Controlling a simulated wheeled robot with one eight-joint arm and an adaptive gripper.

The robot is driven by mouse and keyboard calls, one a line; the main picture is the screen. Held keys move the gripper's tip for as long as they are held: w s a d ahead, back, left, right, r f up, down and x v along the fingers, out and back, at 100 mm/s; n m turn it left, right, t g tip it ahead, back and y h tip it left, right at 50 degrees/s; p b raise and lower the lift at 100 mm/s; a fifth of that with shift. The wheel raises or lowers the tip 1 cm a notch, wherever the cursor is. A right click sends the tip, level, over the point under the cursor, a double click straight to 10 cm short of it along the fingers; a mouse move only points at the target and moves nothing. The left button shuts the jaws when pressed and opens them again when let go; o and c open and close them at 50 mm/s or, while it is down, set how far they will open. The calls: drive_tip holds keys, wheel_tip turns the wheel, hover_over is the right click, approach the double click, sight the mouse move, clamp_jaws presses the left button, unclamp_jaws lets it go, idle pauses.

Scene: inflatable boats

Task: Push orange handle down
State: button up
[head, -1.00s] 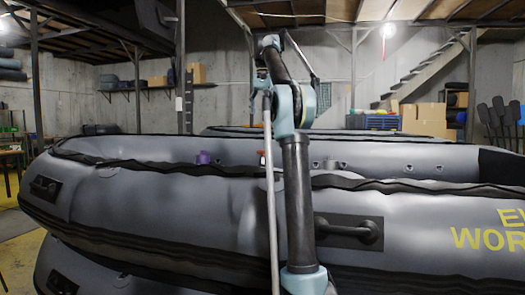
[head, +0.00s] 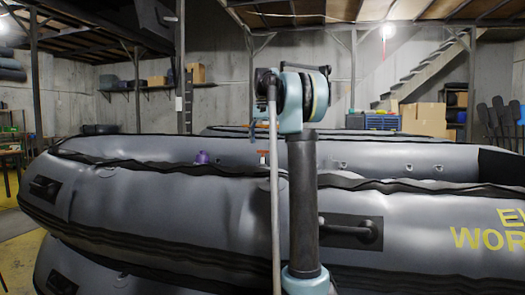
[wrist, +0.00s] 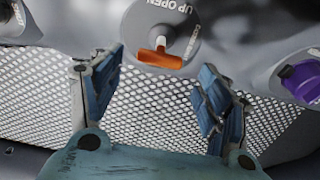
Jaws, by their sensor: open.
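The orange handle (wrist: 160,58) is a T-shaped grip on a grey round fitting (wrist: 150,22) marked "UP OPEN", at the top centre of the wrist view. In the head view the orange handle (head: 263,152) is a small spot just left of my arm. My gripper (wrist: 160,78) is open and empty. Its two blue-padded fingers lie to the left and right of the handle, and the handle shows between and a little above their tips. I cannot tell whether the fingers touch anything.
A purple handle (wrist: 302,80) on a similar fitting is at the right; it also shows in the head view (head: 202,157). A perforated panel (wrist: 150,110) lies behind the fingers. The grey inflatable boat (head: 130,205) spans the front.

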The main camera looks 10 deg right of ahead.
sight(262, 153)
drive_tip(key=shift+f, duration=1.9)
drive_tip(key=c, duration=1.5)
drive_tip(key=shift+s+a+f, duration=0.1)
drive_tip(key=shift+s+f, duration=0.1)
drive_tip(key=shift+f, duration=0.55)
drive_tip(key=shift+s+a+f, duration=0.1)
drive_tip(key=shift+s+f, duration=0.05)
drive_tip(key=shift+f, duration=0.6)
drive_tip(key=o, duration=1.5)
drive_tip(key=shift+w, duration=0.1)
wheel_tip(262, 153, up, 12)
